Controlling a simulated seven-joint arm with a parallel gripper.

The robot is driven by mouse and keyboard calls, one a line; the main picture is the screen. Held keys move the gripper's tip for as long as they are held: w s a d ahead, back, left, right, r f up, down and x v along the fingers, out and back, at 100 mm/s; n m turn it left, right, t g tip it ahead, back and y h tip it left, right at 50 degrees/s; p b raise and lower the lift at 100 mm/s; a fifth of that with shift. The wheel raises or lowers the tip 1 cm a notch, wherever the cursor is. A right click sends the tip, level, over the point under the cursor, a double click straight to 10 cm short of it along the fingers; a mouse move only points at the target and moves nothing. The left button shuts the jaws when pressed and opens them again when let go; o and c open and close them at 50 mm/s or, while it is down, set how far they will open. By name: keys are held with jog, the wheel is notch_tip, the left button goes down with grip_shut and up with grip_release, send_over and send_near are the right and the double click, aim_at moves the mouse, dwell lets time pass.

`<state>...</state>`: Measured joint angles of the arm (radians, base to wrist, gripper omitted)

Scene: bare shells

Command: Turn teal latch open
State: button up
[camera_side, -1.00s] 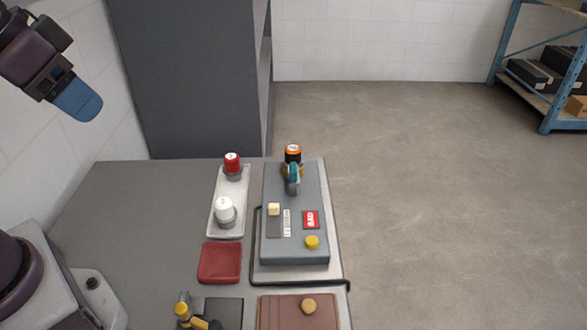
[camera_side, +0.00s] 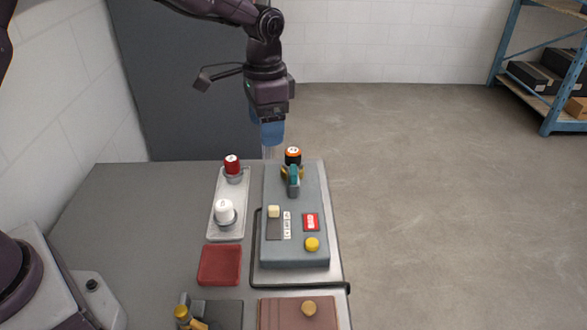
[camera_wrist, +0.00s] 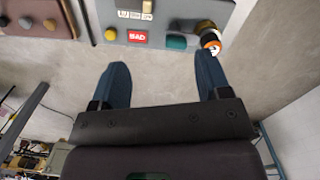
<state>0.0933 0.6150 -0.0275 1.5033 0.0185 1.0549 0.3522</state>
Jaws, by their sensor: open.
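The teal latch (camera_side: 294,174) stands on the far end of a grey box (camera_side: 290,251), beside a black and orange round part (camera_side: 293,156) in a brass-coloured seat. In the wrist view the teal latch (camera_wrist: 176,43) lies at the top, beyond the fingertips, with the orange-ringed part (camera_wrist: 209,38) to its right. My gripper (camera_side: 270,150) hangs above and behind the far edge of the table, a little left of the latch and apart from it. In the wrist view my gripper (camera_wrist: 160,72) is open, its two blue fingers spread with only floor between them.
A pale tray left of the box holds a red-capped part (camera_side: 232,164) and a white-capped part (camera_side: 224,210). The box carries a yellow knob (camera_side: 312,244), a cream slider knob (camera_side: 273,211) and a red label (camera_side: 311,222). A red pad (camera_side: 219,265) lies nearer.

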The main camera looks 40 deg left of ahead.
jog(key=m, duration=0.2)
send_over(294, 169)
jog(key=s, duration=0.2)
notch_tip(294, 169, down, 3)
notch_tip(294, 169, up, 2)
jog(key=w+m, duration=0.1)
jog(key=w, duration=0.1)
jog(key=shift+m, duration=0.3)
notch_tip(294, 169, down, 13)
jog(key=shift+r, duration=0.15)
jog(key=c, duration=0.9)
